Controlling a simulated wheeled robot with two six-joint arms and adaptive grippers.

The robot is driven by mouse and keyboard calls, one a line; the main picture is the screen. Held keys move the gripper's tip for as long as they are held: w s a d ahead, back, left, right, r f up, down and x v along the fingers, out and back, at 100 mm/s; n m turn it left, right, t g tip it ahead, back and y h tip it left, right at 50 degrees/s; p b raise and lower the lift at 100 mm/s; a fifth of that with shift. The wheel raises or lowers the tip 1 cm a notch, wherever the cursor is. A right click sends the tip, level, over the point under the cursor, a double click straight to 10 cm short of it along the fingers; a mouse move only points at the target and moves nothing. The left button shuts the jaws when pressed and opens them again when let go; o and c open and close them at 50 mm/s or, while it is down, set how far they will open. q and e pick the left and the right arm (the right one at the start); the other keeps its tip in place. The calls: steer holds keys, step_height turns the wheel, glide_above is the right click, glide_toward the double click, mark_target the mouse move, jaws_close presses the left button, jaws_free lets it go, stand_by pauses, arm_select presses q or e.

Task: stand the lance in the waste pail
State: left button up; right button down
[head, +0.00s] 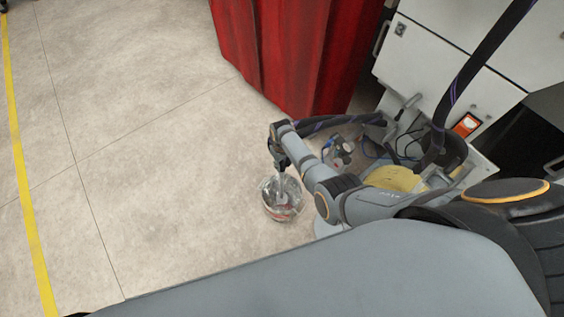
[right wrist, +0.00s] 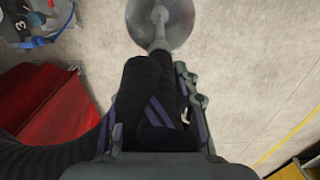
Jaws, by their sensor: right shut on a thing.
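My right gripper (head: 279,160) points down above the waste pail (head: 268,206), a round shiny metal pail on the floor. It is shut on the lance (head: 282,182), a slim pale grey tube that hangs from the jaws toward the pail's mouth. In the right wrist view the lance (right wrist: 158,35) runs from the jaws to the round pail (right wrist: 182,22), with its end over or inside it; I cannot tell whether it touches the bottom. A black hose with purple stripes (right wrist: 150,95) shows close to the camera. My left gripper is not in view.
A red curtain (head: 290,45) hangs behind the pail. To the right stand a white cabinet (head: 430,50) and a cluttered area with a yellow round thing (head: 395,178), hoses and cables. The floor left of the pail is clear as far as the yellow line (head: 28,215).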

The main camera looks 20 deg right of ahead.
mark_target(282, 176)
step_height(282, 176, down, 10)
steer(key=b, duration=0.8)
steer(key=shift+f, duration=0.25)
steer(key=shift+f+b, duration=1)
steer(key=shift+b, duration=0.15)
steer(key=c, duration=0.9)
jaws_free()
steer(key=shift+r, duration=0.1)
steer(key=shift+c, duration=0.2)
step_height(282, 176, up, 12)
